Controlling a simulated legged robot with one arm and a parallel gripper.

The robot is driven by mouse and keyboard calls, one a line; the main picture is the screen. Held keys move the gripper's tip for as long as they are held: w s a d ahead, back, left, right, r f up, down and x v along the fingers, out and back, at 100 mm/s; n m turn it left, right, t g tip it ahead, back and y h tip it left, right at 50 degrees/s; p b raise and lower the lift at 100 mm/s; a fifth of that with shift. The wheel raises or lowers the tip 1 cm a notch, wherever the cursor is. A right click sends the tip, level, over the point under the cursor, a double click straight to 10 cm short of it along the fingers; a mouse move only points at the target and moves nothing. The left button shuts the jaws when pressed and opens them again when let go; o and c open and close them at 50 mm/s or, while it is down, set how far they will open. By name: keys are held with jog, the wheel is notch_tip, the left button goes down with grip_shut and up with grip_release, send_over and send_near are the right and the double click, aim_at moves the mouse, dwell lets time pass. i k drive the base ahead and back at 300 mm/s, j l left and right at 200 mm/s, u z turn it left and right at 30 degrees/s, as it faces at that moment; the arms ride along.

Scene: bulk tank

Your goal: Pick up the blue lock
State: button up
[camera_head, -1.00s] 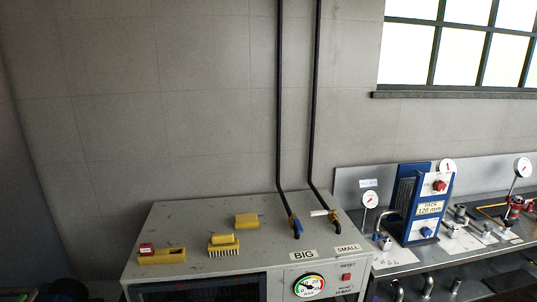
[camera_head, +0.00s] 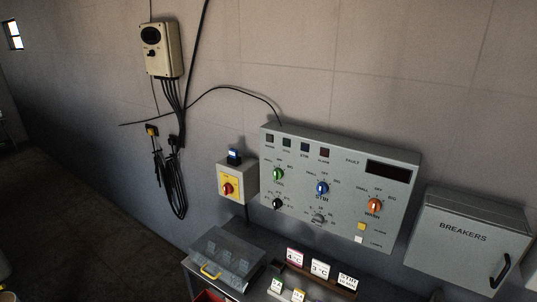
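A small dark-and-blue item (camera_head: 234,156) sits on top of a grey switch box with a yellow plate and red knob (camera_head: 228,188). It may be the blue lock, but it is too small to tell. My gripper is not in view.
A grey control panel (camera_head: 340,150) with coloured knobs and a breakers box (camera_head: 470,237) are on the wall. Labelled cards (camera_head: 320,268) stand in a rack on the bench. A beige wall unit (camera_head: 160,50) has hanging cables. Dark floor at left looks clear.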

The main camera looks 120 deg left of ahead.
aim_at(233, 153)
jog(key=u, duration=3.95)
jog(key=i+u, duration=0.25)
jog(key=i+j, duration=0.1)
jog(key=i, duration=0.7)
jog(key=i+j+z, duration=0.1)
jog(key=i, duration=0.7)
